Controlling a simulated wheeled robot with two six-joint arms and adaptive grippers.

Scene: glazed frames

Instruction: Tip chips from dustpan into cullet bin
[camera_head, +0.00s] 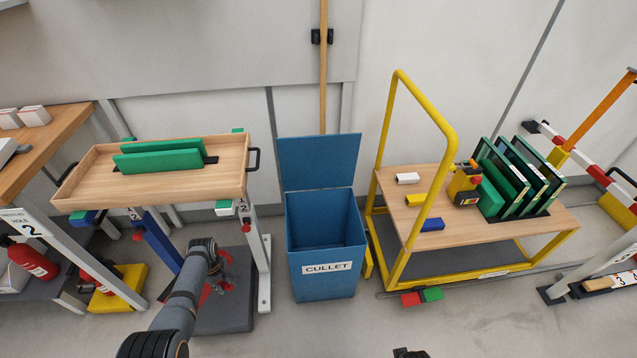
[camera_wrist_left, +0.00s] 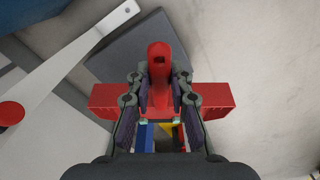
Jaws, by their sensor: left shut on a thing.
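The blue cullet bin (camera_head: 305,278) stands on the floor in the middle of the head view, its lid (camera_head: 320,162) raised at the back and its mouth open. My left gripper (camera_head: 222,266) is to the left of the bin and lower, above a dark mat. In the left wrist view my left gripper (camera_wrist_left: 160,95) is shut on the red handle (camera_wrist_left: 160,58) of the dustpan (camera_wrist_left: 212,97). The dustpan's wide red body shows on both sides of the fingers. I cannot make out any chips. A dark piece at the bottom edge of the head view may be my right gripper (camera_head: 410,353).
A wooden tray stand (camera_head: 225,185) with green panels is left of the bin. A yellow-framed trolley (camera_head: 395,265) with glazed frames stands close to its right. A dark mat (camera_head: 235,318) lies under my left gripper. Floor in front of the bin is clear.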

